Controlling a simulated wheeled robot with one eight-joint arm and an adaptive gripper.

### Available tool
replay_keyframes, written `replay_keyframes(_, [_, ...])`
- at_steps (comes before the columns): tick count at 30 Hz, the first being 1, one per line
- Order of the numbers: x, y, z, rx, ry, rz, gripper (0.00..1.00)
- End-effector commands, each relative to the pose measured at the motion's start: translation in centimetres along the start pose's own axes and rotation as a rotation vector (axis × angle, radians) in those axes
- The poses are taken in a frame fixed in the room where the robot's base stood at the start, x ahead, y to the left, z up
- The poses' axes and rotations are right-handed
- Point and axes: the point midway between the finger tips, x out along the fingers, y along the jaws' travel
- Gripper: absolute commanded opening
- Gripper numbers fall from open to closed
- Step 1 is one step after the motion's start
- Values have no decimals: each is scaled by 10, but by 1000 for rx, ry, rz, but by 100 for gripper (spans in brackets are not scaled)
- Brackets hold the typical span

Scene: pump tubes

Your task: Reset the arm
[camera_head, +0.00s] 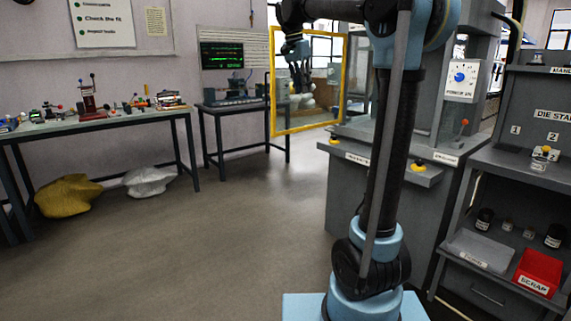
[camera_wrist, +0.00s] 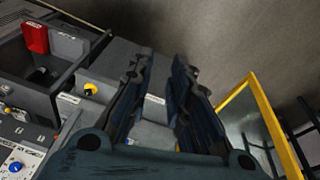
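My arm rises from its blue base in the head view and bends over at the top. My gripper (camera_head: 300,78) hangs from it with its fingers down, in front of the yellow-framed panel (camera_head: 273,85). In the wrist view my gripper (camera_wrist: 163,65) has its two dark fingers apart, with a clear gap and nothing held between them. The grey machine (camera_head: 350,190) lies beyond the fingers in the wrist view, with a yellow knob (camera_wrist: 91,89) to their left. The yellow frame (camera_wrist: 270,120) is to their right. Neither finger visibly touches anything.
A grey shelf unit at right holds a red scrap bin (camera_head: 540,268), a grey tray (camera_head: 480,250) and several dark jars. A workbench (camera_head: 100,125) with small tools stands at left, with yellow (camera_head: 68,195) and white (camera_head: 150,181) sacks by it. The middle floor (camera_head: 220,230) is clear.

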Motion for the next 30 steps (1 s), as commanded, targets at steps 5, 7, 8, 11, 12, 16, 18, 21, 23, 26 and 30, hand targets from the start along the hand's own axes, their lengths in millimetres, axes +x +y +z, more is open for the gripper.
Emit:
replay_keyframes(5, [35,49,17,-92,-16,-26,18])
replay_keyframes(7, [50,67,25,-131,-20,-36,18])
replay_keyframes(8, [56,74,29,-148,-22,-41,18])
replay_keyframes(11, [79,99,42,-203,-27,-59,18])
replay_keyframes(12, [89,109,48,-224,-29,-65,18])
replay_keyframes(16, [121,139,68,-294,-31,-88,18])
replay_keyframes(18, [139,155,80,-332,-31,-100,18])
replay_keyframes(21, [167,177,98,-384,-31,-117,18])
replay_keyframes(23, [184,189,110,-417,-29,-129,18])
replay_keyframes(26, [214,209,129,-470,-24,-146,18])
replay_keyframes(30, [257,234,158,-543,-15,-171,18])
